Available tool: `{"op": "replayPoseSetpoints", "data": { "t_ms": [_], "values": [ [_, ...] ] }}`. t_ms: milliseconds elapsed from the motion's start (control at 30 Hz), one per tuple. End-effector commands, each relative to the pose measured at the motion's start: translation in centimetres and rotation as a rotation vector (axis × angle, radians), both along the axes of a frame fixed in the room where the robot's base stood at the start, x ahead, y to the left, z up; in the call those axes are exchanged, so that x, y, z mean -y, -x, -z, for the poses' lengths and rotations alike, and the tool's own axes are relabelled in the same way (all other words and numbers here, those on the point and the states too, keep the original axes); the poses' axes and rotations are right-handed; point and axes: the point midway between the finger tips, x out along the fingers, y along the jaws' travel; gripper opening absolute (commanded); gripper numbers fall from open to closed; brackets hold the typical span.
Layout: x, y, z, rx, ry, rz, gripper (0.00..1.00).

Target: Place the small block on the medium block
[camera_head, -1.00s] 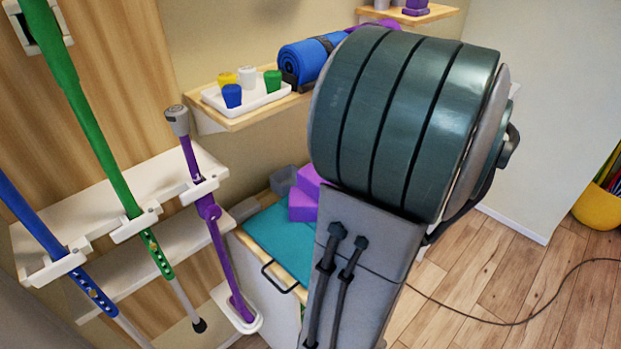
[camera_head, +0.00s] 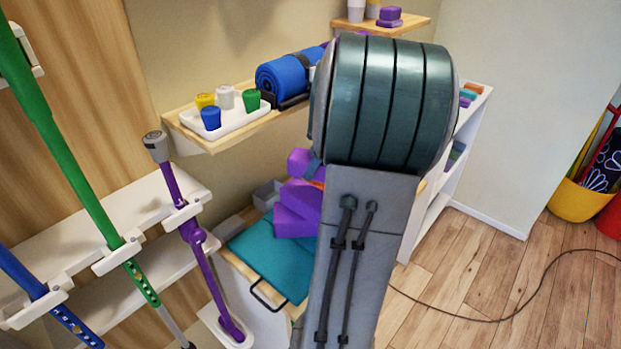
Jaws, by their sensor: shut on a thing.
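Purple blocks show left of my arm. The small block (camera_head: 299,161) is uppermost, partly hidden by my arm. Below it is the medium block (camera_head: 303,197), which leans over a lower, larger purple block (camera_head: 291,222) on the teal mat (camera_head: 268,255). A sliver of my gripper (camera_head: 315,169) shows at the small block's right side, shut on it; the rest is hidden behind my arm. I cannot tell whether the small block touches the medium block.
A grey open box (camera_head: 266,194) stands left of the blocks. Above is a wall shelf with a white tray (camera_head: 236,126) of coloured cups and a blue roll (camera_head: 287,76). A white shelf unit (camera_head: 437,200) stands right; the floor there has a cable.

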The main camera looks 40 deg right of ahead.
Motion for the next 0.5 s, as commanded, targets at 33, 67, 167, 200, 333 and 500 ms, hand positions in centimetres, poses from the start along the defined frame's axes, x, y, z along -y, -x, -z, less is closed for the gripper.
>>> {"op": "replayPoseSetpoints", "data": {
  "t_ms": [33,67,167,200,333,500],
  "values": [
    [-0.2,-1.0,-0.1,0.001,-0.002,-0.004,0.28],
    [-0.2,-1.5,-0.1,0.0,-0.002,-0.004,0.28],
    [-0.1,-1.3,1.4,-0.001,-0.002,0.001,0.28],
    [-0.1,-1.3,1.7,-0.001,-0.002,0.001,0.28],
    [-0.1,-1.3,2.7,-0.001,-0.002,0.0,0.28],
    [-0.2,-1.2,5.6,-0.002,-0.005,0.0,0.28]
  ]
}}
